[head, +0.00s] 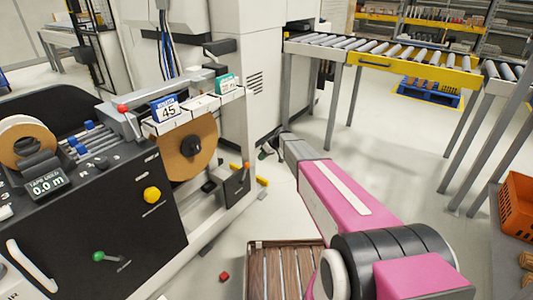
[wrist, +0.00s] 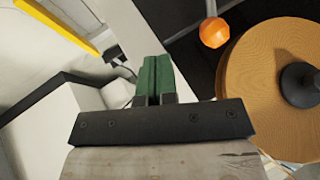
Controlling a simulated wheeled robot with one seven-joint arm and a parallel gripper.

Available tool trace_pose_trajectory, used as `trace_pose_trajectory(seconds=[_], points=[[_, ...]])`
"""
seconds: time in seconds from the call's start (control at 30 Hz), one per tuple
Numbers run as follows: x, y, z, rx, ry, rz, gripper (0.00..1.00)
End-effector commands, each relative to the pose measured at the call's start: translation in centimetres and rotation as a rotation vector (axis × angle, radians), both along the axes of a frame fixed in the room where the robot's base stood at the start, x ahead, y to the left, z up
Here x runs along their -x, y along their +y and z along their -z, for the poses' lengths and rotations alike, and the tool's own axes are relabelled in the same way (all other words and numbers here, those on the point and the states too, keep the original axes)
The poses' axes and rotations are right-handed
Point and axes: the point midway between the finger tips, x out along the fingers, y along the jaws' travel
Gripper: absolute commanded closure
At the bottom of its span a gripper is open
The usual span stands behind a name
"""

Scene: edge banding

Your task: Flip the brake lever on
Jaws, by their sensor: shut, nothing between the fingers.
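An orange ball knob (wrist: 214,32) on a thin stem stands before a dark surface at the top of the wrist view. It is probably the orange lever tip (head: 246,166) by the small black box (head: 236,187) in the head view. No label naming it as the brake lever is readable. My gripper (wrist: 157,75) has its green fingers pressed together, with nothing between them. The fingers are left of the orange knob and apart from it. In the head view my gripper (head: 265,152) is small and partly hidden at the end of my pink arm.
The brown tape roll (wrist: 262,75) lies right of the fingers; it also shows in the head view (head: 187,155). The black panel carries a yellow knob (head: 152,195) and a green-tipped lever (head: 99,256). A red-tipped lever (head: 122,107) is above. A slatted wooden surface (head: 285,270) is below.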

Motion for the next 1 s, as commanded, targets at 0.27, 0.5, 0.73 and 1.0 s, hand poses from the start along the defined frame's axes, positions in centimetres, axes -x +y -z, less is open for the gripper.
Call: trace_pose_trajectory(seconds=[0.27,0.5,0.73,1.0], points=[[1.5,3.2,1.6,-0.001,-0.002,-0.001,1.0],[2.5,4.5,1.3,-0.001,-0.001,0.0,1.0],[2.6,4.7,1.2,0.0,0.0,0.002,1.0],[2.7,4.7,1.1,0.005,-0.007,0.001,1.0]])
